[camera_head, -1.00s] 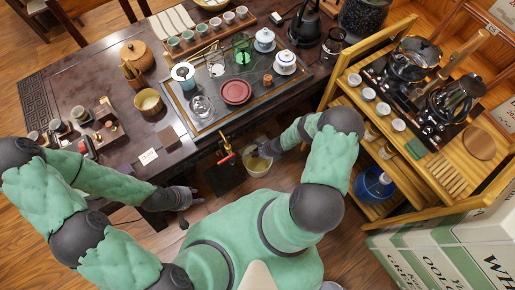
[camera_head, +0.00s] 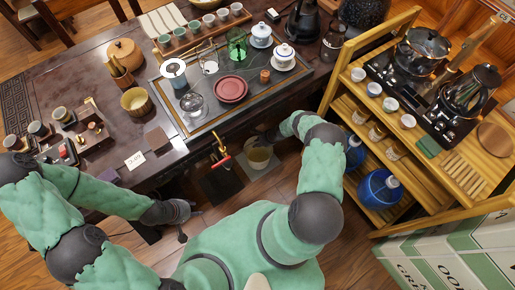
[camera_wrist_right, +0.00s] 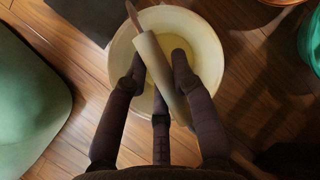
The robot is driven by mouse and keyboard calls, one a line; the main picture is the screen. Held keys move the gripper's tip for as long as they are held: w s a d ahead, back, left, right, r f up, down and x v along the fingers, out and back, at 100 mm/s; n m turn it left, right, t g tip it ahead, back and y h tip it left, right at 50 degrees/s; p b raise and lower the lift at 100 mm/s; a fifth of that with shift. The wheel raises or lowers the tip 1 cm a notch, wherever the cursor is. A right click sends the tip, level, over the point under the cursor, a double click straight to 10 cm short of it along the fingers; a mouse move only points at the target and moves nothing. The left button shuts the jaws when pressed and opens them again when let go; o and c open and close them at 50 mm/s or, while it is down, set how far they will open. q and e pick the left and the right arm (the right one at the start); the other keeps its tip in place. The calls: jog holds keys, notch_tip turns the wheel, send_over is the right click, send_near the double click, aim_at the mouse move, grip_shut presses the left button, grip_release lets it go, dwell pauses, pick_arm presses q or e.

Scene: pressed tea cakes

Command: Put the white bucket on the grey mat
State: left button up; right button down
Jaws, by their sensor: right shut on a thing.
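The white bucket (camera_head: 258,157), pale and round with a yellowish inside, is under the right end of the tea table in the head view. In the right wrist view the bucket (camera_wrist_right: 207,45) is below my right gripper (camera_wrist_right: 158,72), whose fingers are shut on its pale bar-like handle (camera_wrist_right: 152,58). I cannot tell whether the bucket touches the floor. The dark grey mat (camera_head: 220,184) lies on the floor just left of the bucket; a dark corner of the mat (camera_wrist_right: 92,14) shows in the wrist view. My left gripper (camera_head: 189,219) appears open and empty, left of the mat.
A red-handled tap (camera_head: 221,161) juts from the table edge above the mat. The tea table (camera_head: 120,180) carries a tray, cups and a price card. A wooden shelf (camera_head: 345,115) with blue jugs (camera_head: 379,189) stands right of the bucket. Green-white boxes (camera_head: 455,262) stand lower right.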

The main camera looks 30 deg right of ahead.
jog(key=f+b, duration=0.1)
jog(key=w+f, duration=0.1)
jog(key=d+f+b, duration=0.1)
jog(key=f, duration=0.1)
jog(key=shift+w+f+b, duration=0.1)
jog(key=shift+w+b, duration=0.05)
jog(key=shift+b, duration=0.2)
jog(key=shift+a+f, duration=0.1)
jog(key=c, duration=1)
grip_release()
jog(key=shift+a+f, duration=0.1)
jog(key=shift+c, duration=0.2)
jog(key=p+v, duration=0.6)
jog(key=v, duration=0.6)
jog(key=shift+s, duration=0.2)
